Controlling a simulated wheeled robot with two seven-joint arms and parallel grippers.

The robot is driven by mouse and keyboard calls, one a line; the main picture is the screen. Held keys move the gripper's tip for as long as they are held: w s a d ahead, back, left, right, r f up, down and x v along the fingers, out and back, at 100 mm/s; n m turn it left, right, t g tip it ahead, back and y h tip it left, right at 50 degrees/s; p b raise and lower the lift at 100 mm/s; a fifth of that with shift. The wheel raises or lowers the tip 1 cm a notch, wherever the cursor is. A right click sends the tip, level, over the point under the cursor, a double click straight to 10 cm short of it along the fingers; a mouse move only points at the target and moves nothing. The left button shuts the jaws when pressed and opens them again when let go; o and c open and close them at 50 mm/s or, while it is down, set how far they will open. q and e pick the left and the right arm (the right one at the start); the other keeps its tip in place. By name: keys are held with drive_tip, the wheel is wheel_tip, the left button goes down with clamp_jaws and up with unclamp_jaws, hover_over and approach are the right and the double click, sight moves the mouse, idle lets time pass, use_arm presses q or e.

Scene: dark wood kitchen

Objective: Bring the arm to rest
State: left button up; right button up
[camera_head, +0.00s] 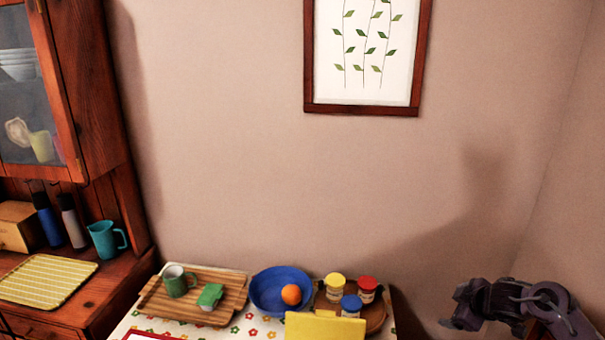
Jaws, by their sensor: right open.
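My right gripper (460,306) is at the lower right of the head view, at the end of my dark arm. It is open, with nothing seen between its fingers. It is to the right of the table and apart from the things on it. My left gripper is not in view.
A flowered table (240,329) holds a wooden tray (228,283) with a green mug (178,281), a blue bowl (265,300) with an orange (291,294), several jars and a yellow object (325,328). A dark wood cabinet (90,110) stands left. Walls are behind and right.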

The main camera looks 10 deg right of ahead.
drive_tip(key=w+d+r+m+t+h, duration=0.15)
drive_tip(key=w+d+r+t, duration=0.3)
drive_tip(key=r, duration=0.45)
drive_tip(key=w+d+r+t+h, duration=0.25)
drive_tip(key=r+t, duration=0.25)
drive_tip(key=r, duration=0.3)
drive_tip(key=s+a+f+m+g, duration=0.1)
drive_tip(key=s+a+f+g, duration=0.3)
drive_tip(key=f, duration=1)
drive_tip(key=s+d+f+m+g, duration=0.15)
drive_tip(key=s+f, duration=0.35)
drive_tip(key=f, duration=0.8)
drive_tip(key=s+a+f+m+g, duration=0.1)
drive_tip(key=s+a+f+g, duration=0.3)
drive_tip(key=f, duration=1)
drive_tip(key=s+a+f+g+y+b, duration=0.1)
drive_tip(key=s+a+f+g, duration=0.1)
drive_tip(key=s+a+f, duration=0.6)
drive_tip(key=s+a+f+m+g+y+b, duration=0.1)
drive_tip(key=s+a+f+g, duration=0.2)
drive_tip(key=s+a+f, duration=0.4)
drive_tip(key=s+a+f+g+y+b, duration=0.2)
drive_tip(key=s+a+f, duration=0.6)
drive_tip(key=s+f, duration=0.7)
drive_tip(key=s, duration=1.2)
drive_tip(key=shift+s+a+f+m, duration=0.2)
drive_tip(key=shift+a+f+m, duration=0.05)
drive_tip(key=shift+a+m, duration=0.05)
